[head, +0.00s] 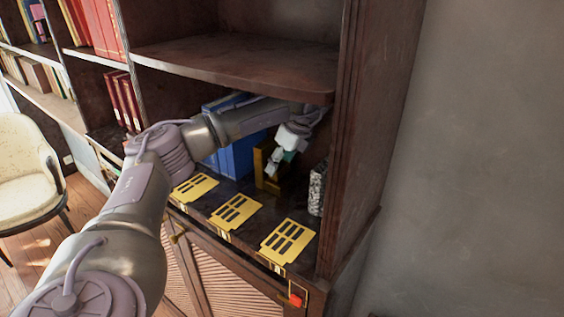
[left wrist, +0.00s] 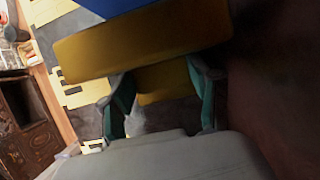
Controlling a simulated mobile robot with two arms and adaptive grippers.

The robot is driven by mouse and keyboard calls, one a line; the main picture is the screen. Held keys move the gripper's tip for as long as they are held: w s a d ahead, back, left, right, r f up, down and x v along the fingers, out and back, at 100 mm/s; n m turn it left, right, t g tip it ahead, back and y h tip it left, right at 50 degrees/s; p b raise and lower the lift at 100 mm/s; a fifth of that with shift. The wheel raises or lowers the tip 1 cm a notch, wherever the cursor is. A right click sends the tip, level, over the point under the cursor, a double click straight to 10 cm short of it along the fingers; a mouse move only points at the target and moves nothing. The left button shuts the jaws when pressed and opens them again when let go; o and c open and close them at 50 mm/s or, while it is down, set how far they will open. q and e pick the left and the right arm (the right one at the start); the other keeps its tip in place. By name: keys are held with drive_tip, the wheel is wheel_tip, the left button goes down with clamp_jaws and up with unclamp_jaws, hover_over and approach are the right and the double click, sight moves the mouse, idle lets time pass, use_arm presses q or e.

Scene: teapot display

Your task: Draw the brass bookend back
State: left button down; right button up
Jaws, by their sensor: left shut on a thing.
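The brass bookend (head: 261,168) stands on the dark shelf of the bookcase, at the right end of the blue books (head: 236,160). My left gripper (head: 273,164) reaches into the compartment from above and is shut on the bookend. In the left wrist view the brass bookend (left wrist: 140,42) is a broad golden bar across the top, and my left gripper's teal-padded fingers (left wrist: 160,95) have a golden part between them. The exact contact is partly hidden by the fingers. My right gripper is in neither view.
Three yellow slotted plates (head: 237,212) lie along the shelf's front edge. A speckled grey block (head: 317,190) stands right of the bookend, near the bookcase's right side wall (head: 350,150). An upper shelf board (head: 235,65) is close above my arm. A pale chair (head: 25,170) stands at left.

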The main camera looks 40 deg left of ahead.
use_arm(q)
drive_tip(key=c, duration=0.6)
unclamp_jaws()
drive_tip(key=shift+a, duration=0.15)
drive_tip(key=o, duration=0.4)
drive_tip(key=shift+r, duration=0.1)
drive_tip(key=shift+v, duration=3.85)
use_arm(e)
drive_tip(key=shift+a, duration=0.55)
